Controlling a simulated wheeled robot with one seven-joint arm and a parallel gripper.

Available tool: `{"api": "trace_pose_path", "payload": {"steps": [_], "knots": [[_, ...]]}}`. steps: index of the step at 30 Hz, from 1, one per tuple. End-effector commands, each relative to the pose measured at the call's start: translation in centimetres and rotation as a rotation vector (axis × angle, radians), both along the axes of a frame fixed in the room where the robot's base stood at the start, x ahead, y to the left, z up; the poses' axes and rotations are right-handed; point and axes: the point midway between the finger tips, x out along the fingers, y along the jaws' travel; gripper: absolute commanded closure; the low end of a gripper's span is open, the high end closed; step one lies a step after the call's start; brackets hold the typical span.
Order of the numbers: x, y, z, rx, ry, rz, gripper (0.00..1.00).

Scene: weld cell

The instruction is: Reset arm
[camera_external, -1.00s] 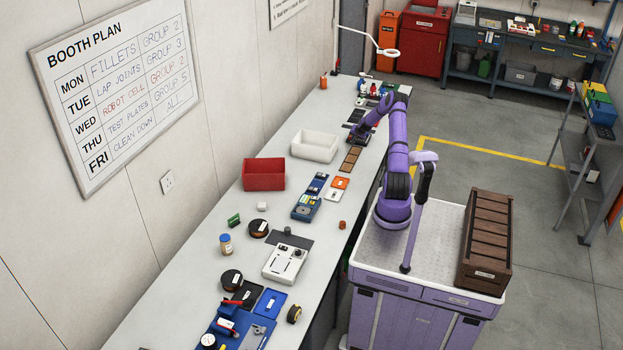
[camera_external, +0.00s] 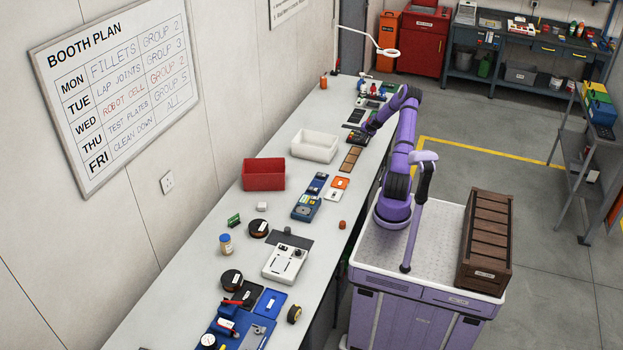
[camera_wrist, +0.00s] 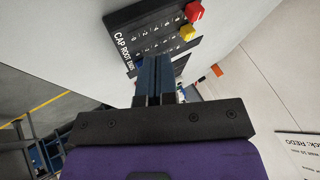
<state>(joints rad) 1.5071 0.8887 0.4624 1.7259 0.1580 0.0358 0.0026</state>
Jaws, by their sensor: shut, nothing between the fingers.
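My purple arm reaches from its white-topped base over the far part of the long bench. My gripper (camera_external: 360,136) is small there, low over the bench near dark panels. In the wrist view my gripper (camera_wrist: 159,62) shows its two dark fingers side by side and shut, with nothing between them.
A white bin (camera_external: 315,146) and a red bin (camera_external: 263,174) stand along the wall side of the bench (camera_external: 170,290). Brown plates (camera_external: 350,158) lie close to my gripper. A ring lamp (camera_external: 388,52) overhangs the far end. A wooden crate (camera_external: 486,240) sits on my base.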

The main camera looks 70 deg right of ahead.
Motion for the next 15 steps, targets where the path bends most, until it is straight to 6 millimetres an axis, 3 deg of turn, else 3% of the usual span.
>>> {"api": "trace_pose_path", "payload": {"steps": [6,15], "knots": [[-1.4,1.1,2.4,-0.001,0.0,0.0,1.0],[-1.7,1.4,3.0,0.0,0.0,0.0,1.0]]}}
